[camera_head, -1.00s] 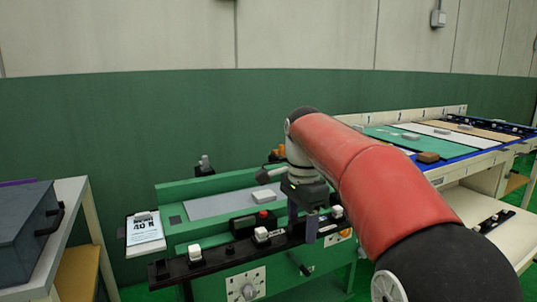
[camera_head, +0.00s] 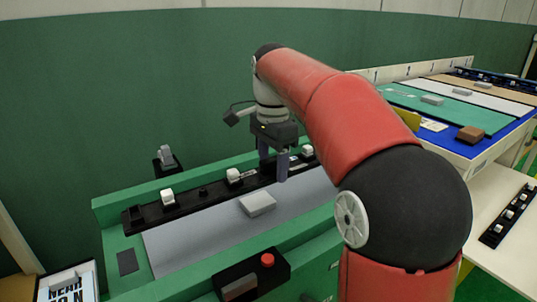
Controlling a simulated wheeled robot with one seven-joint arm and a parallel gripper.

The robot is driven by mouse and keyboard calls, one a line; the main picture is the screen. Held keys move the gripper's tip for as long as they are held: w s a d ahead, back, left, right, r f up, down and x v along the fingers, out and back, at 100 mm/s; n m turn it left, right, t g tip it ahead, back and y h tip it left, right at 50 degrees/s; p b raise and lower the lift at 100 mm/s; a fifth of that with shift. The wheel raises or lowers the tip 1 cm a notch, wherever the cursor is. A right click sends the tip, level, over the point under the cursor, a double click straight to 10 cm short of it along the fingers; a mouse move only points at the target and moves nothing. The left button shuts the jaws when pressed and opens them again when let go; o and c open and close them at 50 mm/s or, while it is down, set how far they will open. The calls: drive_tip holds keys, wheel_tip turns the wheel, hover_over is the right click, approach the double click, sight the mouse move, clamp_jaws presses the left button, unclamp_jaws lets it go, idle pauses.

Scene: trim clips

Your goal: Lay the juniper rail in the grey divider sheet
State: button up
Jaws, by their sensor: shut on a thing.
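My gripper (camera_head: 273,168) points down and is shut on a long black rail (camera_head: 200,197) with several white clips along it, which I take as the juniper rail; no name on it is readable. The grey divider sheet (camera_head: 185,245) lies in the green bench. The rail runs along the sheet's far edge, roughly parallel to it. I cannot tell whether the rail touches the sheet or is held above it. The gripper hides part of the rail near its right end.
A light grey block (camera_head: 258,203) sits on the sheet. A black box with a red button (camera_head: 267,260) is on the bench's near side. A small device (camera_head: 166,158) stands behind. At right, a table holds coloured sheets and a brown block (camera_head: 470,135); another clip rail (camera_head: 507,217) lies below.

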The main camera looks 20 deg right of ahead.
sight(273, 172)
drive_tip(key=shift+s, duration=0.1)
drive_tip(key=shift+a+f, duration=0.1)
wheel_tip(273, 172, down, 12)
drive_tip(key=b, duration=0.7)
drive_tip(key=shift+b, duration=0.4)
drive_tip(key=shift+s+f, duration=0.1)
drive_tip(key=shift+f, duration=0.2)
drive_tip(key=shift+f, duration=0.15)
drive_tip(key=o, duration=1.3)
wheel_tip(273, 172, up, 9)
drive_tip(key=shift+f+p, duration=0.15)
drive_tip(key=shift+p, duration=0.65)
